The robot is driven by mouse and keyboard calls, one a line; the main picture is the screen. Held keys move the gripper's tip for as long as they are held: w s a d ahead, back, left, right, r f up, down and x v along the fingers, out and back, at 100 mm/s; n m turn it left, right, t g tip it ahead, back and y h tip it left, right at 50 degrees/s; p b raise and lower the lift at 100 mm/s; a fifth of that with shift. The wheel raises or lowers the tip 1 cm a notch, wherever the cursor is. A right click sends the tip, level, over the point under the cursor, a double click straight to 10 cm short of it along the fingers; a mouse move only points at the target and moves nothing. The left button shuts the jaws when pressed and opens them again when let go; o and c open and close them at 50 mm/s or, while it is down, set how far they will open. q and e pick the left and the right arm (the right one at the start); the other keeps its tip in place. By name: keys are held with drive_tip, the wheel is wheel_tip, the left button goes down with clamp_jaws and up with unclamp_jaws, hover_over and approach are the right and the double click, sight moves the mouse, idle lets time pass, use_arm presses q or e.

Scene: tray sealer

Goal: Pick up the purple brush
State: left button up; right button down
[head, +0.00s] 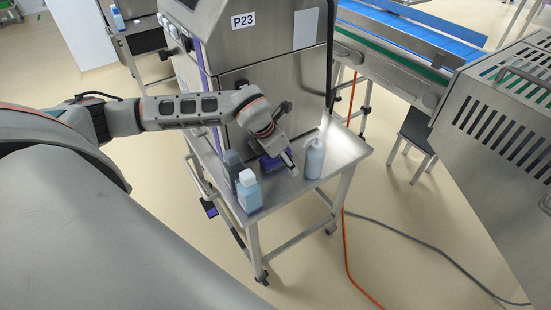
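A purple object (272,165), which looks like the brush, lies on the small steel table (340,150) in front of the machine. Its shape is partly hidden by my gripper. My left gripper (291,168) comes in from the left and points down at the table, right over or beside the purple object. I cannot tell whether it touches the object, nor whether its fingers are open or shut. My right gripper is not in view.
A grey-blue bottle (314,160) stands close right of my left gripper. A white-capped blue bottle (249,192) and a dark bottle (233,166) stand left. The machine (275,85) rises behind. The table's right side is clear. An orange hose (347,255) lies on the floor.

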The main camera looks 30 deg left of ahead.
sight(273, 163)
use_arm(q)
drive_tip(key=shift+t+y, duration=0.3)
drive_tip(key=shift+y, duration=0.6)
drive_tip(key=a, duration=0.1)
drive_tip(key=w+a, duration=0.1)
drive_tip(key=a, duration=0.1)
drive_tip(key=w+a+r, duration=0.1)
drive_tip(key=a, duration=0.1)
drive_tip(key=shift+w, duration=0.1)
drive_tip(key=shift+s+a+b+x, duration=0.1)
drive_tip(key=shift+a+b+x, duration=0.05)
drive_tip(key=shift+x, duration=1.55)
drive_tip(key=shift+s+a+b+x, duration=0.15)
drive_tip(key=shift+x, duration=1.6)
drive_tip(key=shift+f, duration=0.15)
drive_tip(key=c, duration=1.2)
